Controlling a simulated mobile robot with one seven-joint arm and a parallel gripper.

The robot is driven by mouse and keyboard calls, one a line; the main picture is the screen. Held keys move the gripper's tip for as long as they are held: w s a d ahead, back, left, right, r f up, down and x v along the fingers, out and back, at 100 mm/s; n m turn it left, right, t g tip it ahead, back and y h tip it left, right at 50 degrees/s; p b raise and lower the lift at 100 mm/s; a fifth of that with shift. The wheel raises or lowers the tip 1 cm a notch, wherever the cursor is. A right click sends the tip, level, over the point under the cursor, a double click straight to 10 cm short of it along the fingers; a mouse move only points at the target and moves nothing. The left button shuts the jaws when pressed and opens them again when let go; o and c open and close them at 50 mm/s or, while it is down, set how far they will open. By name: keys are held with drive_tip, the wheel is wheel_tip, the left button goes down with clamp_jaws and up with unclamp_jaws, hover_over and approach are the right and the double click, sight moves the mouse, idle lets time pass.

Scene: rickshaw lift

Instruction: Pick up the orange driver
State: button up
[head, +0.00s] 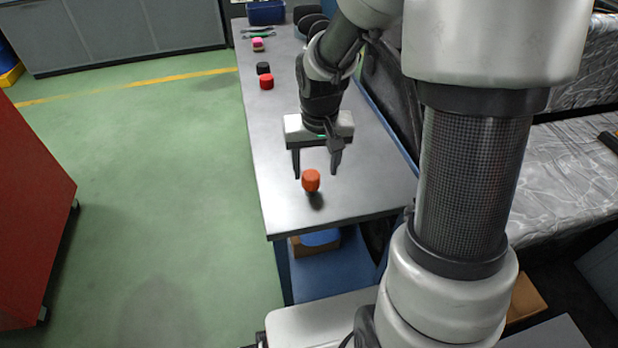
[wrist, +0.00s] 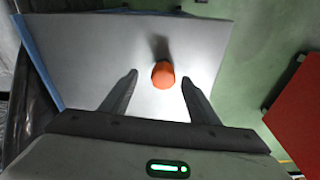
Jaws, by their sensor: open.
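My gripper (head: 316,174) is open and empty above the table, just behind the driver in the head view. In the wrist view, the orange driver (wrist: 163,74) shows ahead of and between the two fingertips of my gripper (wrist: 160,76), nearer the right one. I cannot tell the exact height of the fingers over the table.
The grey table (head: 272,200) runs away from me. Farther along it are a red object (head: 266,82), a black one (head: 263,68), a pink one (head: 257,44) and a blue bin (head: 266,12). A red cabinet (head: 35,190) stands at left, with open green floor between.

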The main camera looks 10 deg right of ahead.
sight(311, 174)
drive_tip(key=f, duration=0.1)
drive_tip(key=w+f+b, duration=0.1)
drive_tip(key=f, duration=0.3)
drive_tip(key=shift+w+a+b, duration=0.3)
drive_tip(key=shift+w, duration=0.05)
drive_tip(key=c, duration=1.2)
